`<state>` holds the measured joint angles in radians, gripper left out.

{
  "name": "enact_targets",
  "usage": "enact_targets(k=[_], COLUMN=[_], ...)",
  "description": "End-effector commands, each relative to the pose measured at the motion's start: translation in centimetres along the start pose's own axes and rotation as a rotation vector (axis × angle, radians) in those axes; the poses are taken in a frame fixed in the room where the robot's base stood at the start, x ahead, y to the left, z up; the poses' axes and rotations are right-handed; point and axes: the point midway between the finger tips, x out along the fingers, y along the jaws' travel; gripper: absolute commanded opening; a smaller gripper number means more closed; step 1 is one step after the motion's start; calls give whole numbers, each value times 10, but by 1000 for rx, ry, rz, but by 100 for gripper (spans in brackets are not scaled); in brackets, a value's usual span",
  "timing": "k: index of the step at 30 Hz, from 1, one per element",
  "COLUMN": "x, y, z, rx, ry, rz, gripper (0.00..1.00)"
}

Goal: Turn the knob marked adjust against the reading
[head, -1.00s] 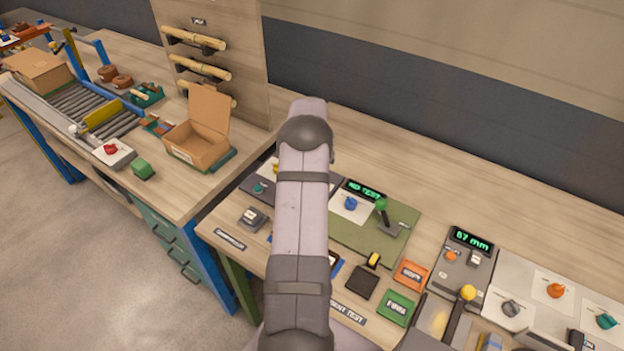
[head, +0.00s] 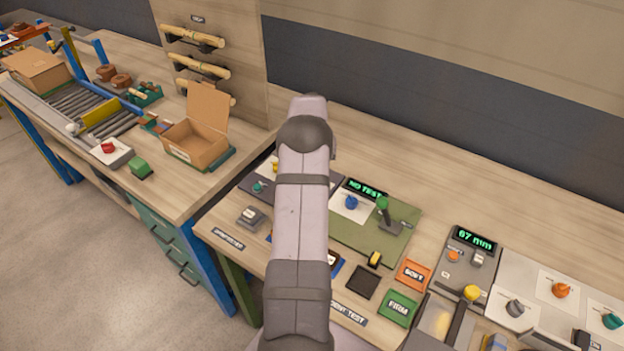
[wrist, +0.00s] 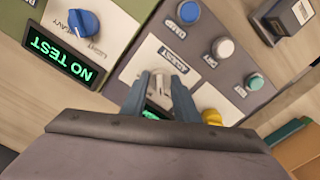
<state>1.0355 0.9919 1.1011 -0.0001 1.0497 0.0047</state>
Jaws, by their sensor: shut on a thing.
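In the wrist view, the pale knob (wrist: 158,84) stands on a white plate beside a label (wrist: 173,60) that seems to read ADJUST. My gripper (wrist: 160,92) is shut on this knob, with one grey finger on each side. A green lit display (wrist: 155,112) shows only in part between and behind the fingers, and its reading cannot be made out. In the head view my own arm hides the gripper and the knob.
Near the knob in the wrist view are a blue button (wrist: 188,12), a white button (wrist: 222,47), a teal button (wrist: 254,81) and a yellow knob (wrist: 212,117). A blue knob (wrist: 84,22) sits by a NO TEST display (wrist: 60,50). A green-topped lever (head: 383,205) stands right of my arm.

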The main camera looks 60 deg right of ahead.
Motion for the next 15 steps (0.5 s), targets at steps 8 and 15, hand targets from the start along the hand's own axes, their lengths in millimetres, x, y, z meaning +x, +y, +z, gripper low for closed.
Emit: enact_targets(k=[8, 15], x=[-2, -2], y=[0, 0], z=[-1, -2], rx=[-192, -282], ry=[5, 5], rz=[0, 0], gripper=[5, 5])
